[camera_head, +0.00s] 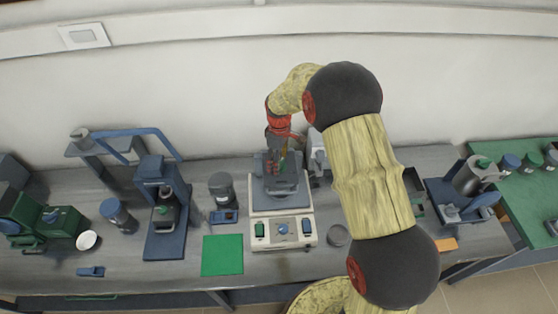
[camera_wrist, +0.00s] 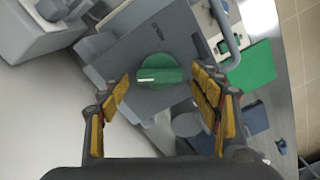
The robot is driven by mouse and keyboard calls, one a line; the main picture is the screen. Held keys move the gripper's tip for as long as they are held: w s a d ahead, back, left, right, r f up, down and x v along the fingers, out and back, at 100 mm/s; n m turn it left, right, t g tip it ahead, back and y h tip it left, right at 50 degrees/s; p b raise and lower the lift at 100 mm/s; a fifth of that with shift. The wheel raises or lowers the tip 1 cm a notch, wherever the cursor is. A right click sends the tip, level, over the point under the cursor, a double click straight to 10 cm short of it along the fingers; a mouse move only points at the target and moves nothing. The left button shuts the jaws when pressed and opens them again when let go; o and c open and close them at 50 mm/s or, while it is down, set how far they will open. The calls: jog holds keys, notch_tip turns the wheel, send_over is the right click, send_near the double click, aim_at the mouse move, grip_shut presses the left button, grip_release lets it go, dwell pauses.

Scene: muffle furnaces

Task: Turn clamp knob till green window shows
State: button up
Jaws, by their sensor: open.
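My gripper (camera_wrist: 160,82) is open, with one yellow-padded finger on each side of the knob; contact cannot be seen. In the head view my gripper (camera_head: 280,152) points down over a grey device (camera_head: 262,205) with a white front panel, and it hides the knob there. No green indicator window can be made out on the device.
A flat green mat (camera_head: 222,255) lies front left of the device. A dark jar (camera_head: 221,188) and a blue press stand (camera_head: 163,205) are to the left. A round grey dish (camera_head: 338,236) lies to the right. The wall (camera_head: 200,90) is close behind.

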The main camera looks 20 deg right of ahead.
jog(key=shift+c, duration=0.9)
jog(key=c, duration=1)
jog(key=shift+m, duration=0.3)
jog(key=m+b, duration=0.2)
jog(key=m, duration=0.3)
jog(key=shift+d+m, duration=0.1)
jog(key=shift+m, duration=0.2)
jog(key=m+b, duration=0.1)
jog(key=m, duration=0.4)
jog(key=shift+d+m, duration=0.1)
jog(key=shift+m, duration=0.3)
